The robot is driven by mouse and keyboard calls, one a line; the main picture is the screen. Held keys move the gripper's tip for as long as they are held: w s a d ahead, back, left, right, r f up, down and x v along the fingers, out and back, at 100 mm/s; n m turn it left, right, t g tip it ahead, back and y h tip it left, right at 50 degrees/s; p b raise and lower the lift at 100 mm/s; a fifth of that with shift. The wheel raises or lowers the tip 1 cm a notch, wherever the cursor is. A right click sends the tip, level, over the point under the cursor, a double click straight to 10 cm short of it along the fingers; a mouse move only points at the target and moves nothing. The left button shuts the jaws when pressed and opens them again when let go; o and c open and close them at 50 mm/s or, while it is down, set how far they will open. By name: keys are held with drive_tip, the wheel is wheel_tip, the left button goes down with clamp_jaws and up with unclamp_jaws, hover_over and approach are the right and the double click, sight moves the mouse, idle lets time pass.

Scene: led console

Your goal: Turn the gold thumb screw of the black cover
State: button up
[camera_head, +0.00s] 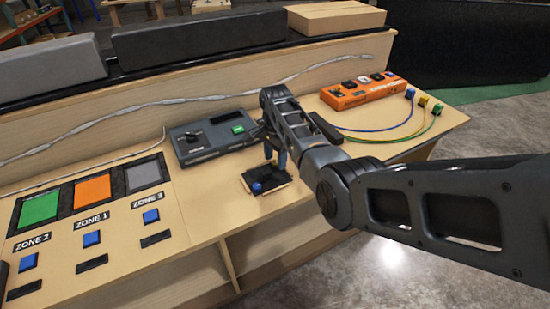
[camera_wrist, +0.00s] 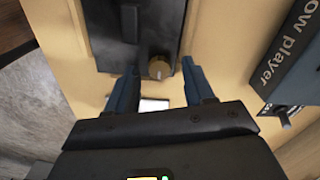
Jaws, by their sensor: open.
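The gold thumb screw (camera_wrist: 158,67) shows in the wrist view, at the lower right of the black cover (camera_wrist: 110,40). A dark upright bar runs along the cover's middle. My gripper (camera_wrist: 160,75) is open, with one dark blue finger on each side of the screw in the picture. Nothing is held between the fingers. Whether either finger touches the screw or the cover cannot be told. In the head view my gripper (camera_head: 275,153) points down at the bench, in front of the grey device. The screw cannot be made out there.
A grey device (camera_head: 190,153) stands behind and left of my gripper. A small black plate with a blue ball (camera_head: 257,187) lies near the bench's front edge. An orange box (camera_head: 352,97) with cables is at the right. Zone pads and blue buttons (camera_head: 151,216) fill the left.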

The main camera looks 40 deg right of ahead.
drive_tip(key=shift+f, duration=0.25)
clamp_jaws()
idle(0.4)
